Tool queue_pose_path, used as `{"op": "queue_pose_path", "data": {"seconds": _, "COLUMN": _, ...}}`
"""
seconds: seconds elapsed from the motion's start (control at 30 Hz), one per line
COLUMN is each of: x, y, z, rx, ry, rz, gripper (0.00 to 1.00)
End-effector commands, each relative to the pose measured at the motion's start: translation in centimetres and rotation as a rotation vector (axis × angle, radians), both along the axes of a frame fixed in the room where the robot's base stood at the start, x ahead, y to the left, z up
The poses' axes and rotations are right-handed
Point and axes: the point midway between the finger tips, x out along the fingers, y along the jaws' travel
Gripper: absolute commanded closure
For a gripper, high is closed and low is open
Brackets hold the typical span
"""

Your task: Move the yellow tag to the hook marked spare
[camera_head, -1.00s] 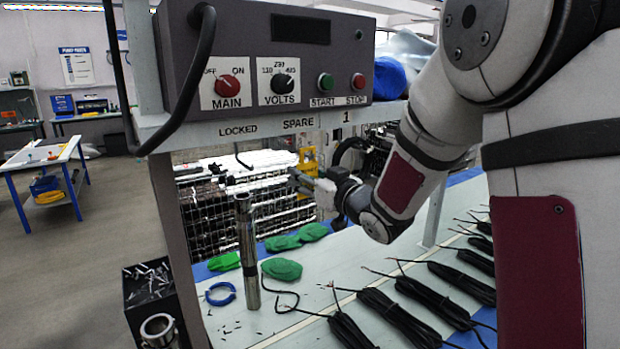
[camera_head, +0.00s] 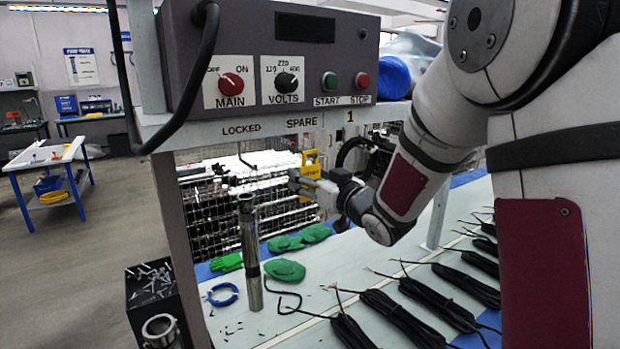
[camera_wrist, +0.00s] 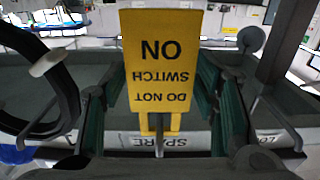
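The yellow tag (camera_head: 310,160) hangs below the SPARE label (camera_head: 301,122), under the grey control box's ledge. In the wrist view the tag (camera_wrist: 162,60) faces me upside down and reads DO NOT SWITCH ON. A thin hook (camera_wrist: 158,142) shows at its narrow end, in line with the SPARE label (camera_wrist: 154,142). My gripper (camera_head: 298,181) is close in front of the tag and hides part of it. In the wrist view its fingers (camera_wrist: 160,100) stand apart on either side of the tag, with gaps visible, so it looks open. Actual contact is hard to tell.
The LOCKED hook (camera_head: 243,155) is bare, left of the tag. A black loop (camera_head: 352,152) hangs under label 1 at right. A metal tube (camera_head: 250,255) stands upright below. Black cable bundles (camera_head: 400,315) and green cloth-like pieces (camera_head: 285,270) lie on the bench.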

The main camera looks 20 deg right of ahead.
Motion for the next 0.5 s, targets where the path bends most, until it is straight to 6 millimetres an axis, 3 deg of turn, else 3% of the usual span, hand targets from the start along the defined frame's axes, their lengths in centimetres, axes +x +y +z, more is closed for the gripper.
{"op": "queue_pose_path", "data": {"seconds": 0.37, "x": -0.2, "y": -0.1, "z": 0.0, "rx": 0.0, "ry": 0.0, "rz": 0.0, "gripper": 0.33}}
{"op": "queue_pose_path", "data": {"seconds": 0.5, "x": -1.5, "y": -0.6, "z": 0.0, "rx": 0.0, "ry": 0.001, "rz": -0.001, "gripper": 0.33}}
